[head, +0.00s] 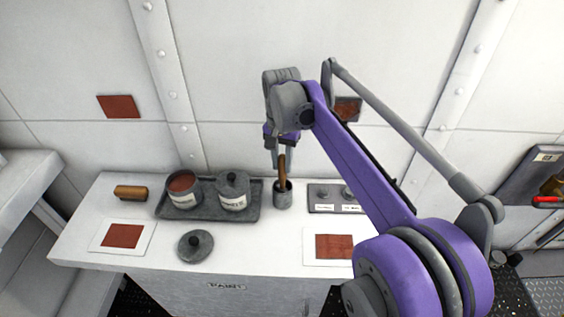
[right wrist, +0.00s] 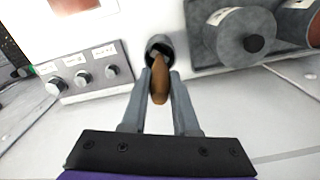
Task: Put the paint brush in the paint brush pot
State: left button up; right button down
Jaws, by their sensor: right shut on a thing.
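The paint brush (head: 282,172) has a brown handle and stands about upright. It also shows between my fingers in the right wrist view (right wrist: 159,83). The paint brush pot (head: 283,198) is a small grey cylinder on the white counter; its dark mouth shows in the right wrist view (right wrist: 159,41). My right gripper (head: 281,158) is shut on the brush, above the pot. The brush's lower end overlaps the pot's mouth and seems to be inside it; its bristles are hidden. My left gripper is not in view.
A grey tray (head: 214,214) left of the pot holds an open paint can (head: 184,194) and a lidded can (head: 232,199). A loose lid (head: 195,246) lies in front. A knob panel (head: 322,207) stands close on the right. A wooden brush block (head: 131,192) lies far left.

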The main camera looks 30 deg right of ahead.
jog(key=shift+f, duration=0.15)
jog(key=c, duration=0.7)
grip_release()
notch_tip(320, 180, up, 12)
jog(key=shift+r+p, duration=0.2)
jog(key=shift+p, duration=0.5)
jog(key=s+a+f+n+t, duration=0.2)
jog(key=s+a+f+n, duration=0.1)
jog(key=s+f, duration=0.3)
jog(key=s+a+f+n+t, duration=0.1)
jog(key=s+a+f+n, duration=0.2)
jog(key=s+f, duration=0.4)
jog(key=s+a+f+n+t, duration=0.2)
jog(key=s+a+f+n, duration=0.2)
jog(key=s+f, duration=0.3)
notch_tip(320, 180, down, 3)
jog(key=shift+f+t, duration=0.1)
jog(key=shift+t, duration=0.2)
